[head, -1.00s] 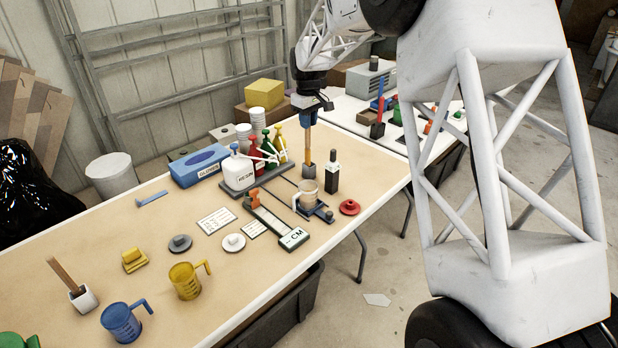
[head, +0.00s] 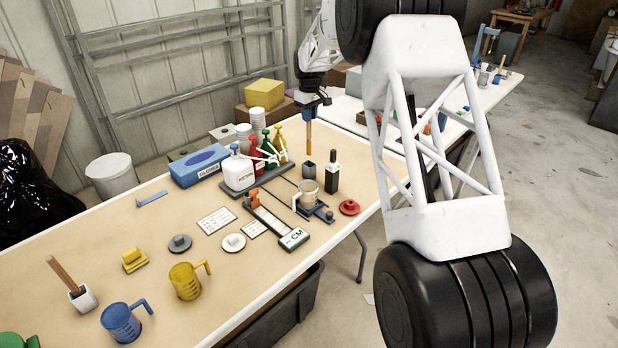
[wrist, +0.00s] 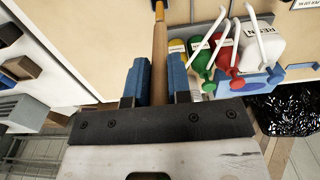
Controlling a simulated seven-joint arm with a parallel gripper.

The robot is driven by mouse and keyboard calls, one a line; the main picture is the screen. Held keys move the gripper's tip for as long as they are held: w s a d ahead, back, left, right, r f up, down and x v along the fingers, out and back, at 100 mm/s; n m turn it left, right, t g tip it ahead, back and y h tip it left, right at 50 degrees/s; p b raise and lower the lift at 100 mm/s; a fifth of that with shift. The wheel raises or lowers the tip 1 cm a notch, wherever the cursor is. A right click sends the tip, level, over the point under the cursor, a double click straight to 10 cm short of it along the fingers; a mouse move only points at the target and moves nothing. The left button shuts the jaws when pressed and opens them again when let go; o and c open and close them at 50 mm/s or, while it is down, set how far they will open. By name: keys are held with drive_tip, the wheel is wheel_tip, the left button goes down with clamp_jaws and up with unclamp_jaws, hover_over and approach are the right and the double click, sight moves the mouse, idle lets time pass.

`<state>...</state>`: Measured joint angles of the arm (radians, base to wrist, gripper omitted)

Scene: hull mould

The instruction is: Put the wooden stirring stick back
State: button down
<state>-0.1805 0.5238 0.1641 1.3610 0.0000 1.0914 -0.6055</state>
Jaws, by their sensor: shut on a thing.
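My gripper (head: 309,104) is shut on the wooden stirring stick (head: 309,137), which hangs upright with its lower end in the air. The stick also shows in the wrist view (wrist: 160,55), pointing away from my blue fingers (wrist: 154,80). A small dark grey open cup (head: 308,173) stands on the table just below the stick's lower end, and the stick looks clear of it. A white holder (head: 84,299) at the table's near left has another wooden stick (head: 63,272) leaning in it.
Yellow (head: 185,281) and blue (head: 120,322) jugs are nearer. The table (head: 120,230) has bare room at the left.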

sight(309, 139)
drive_tip(key=shift+w+f, duration=0.15)
drive_tip(key=shift+w, duration=0.05)
idle(0.3)
drive_tip(key=shift+f, duration=2.5)
drive_tip(key=shift+f, duration=2.65)
drive_tip(key=c, duration=1.1)
unclamp_jaws()
drive_tip(key=shift+o, duration=0.2)
